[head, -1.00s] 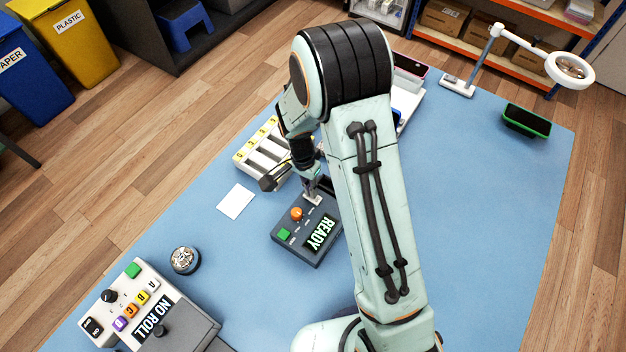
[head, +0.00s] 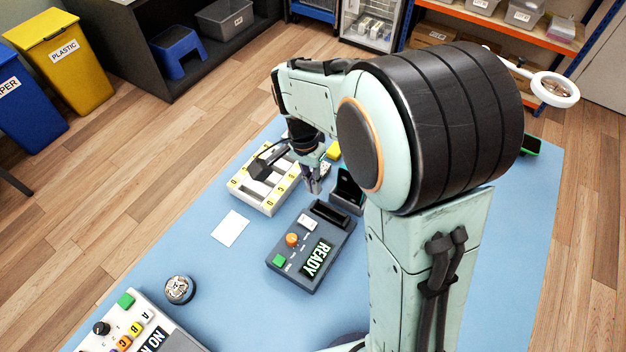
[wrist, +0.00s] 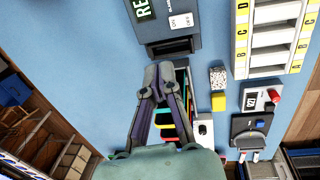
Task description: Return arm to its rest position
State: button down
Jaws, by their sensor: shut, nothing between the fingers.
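My gripper (head: 314,186) is shut and empty. In the head view it hangs above the blue mat, between the dark grey device with the READY display (head: 311,246) and the white slotted tray (head: 240,190). My arm is bent over the right half of the head view and hides much of the mat there. In the wrist view my gripper (wrist: 165,70) points toward the slot end of the READY device (wrist: 180,25), and its fingertips are together. The slotted tray also shows at the top right of the wrist view (wrist: 268,38).
A white card (head: 230,228) and a silver bell (head: 179,289) lie on the mat. The NO ROLL label printer (head: 140,325) is at the lower left. A ring lamp (head: 553,90) stands at the back right. In the wrist view, a yellow block (wrist: 218,102) lies beside the tray.

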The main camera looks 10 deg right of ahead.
dwell(0.4)
jog(key=s+d+r+t, duration=0.25)
jog(key=s+r, duration=0.25)
jog(key=r, duration=0.4)
jog(key=s+a+f+n+g+y, duration=0.1)
jog(key=s+a+f+n+y, duration=0.1)
jog(key=s+n, duration=0.8)
jog(key=s, duration=0.3)
jog(key=shift+s+f, duration=0.4)
jog(key=shift+a+g, duration=0.1)
jog(key=shift+g, duration=0.15)
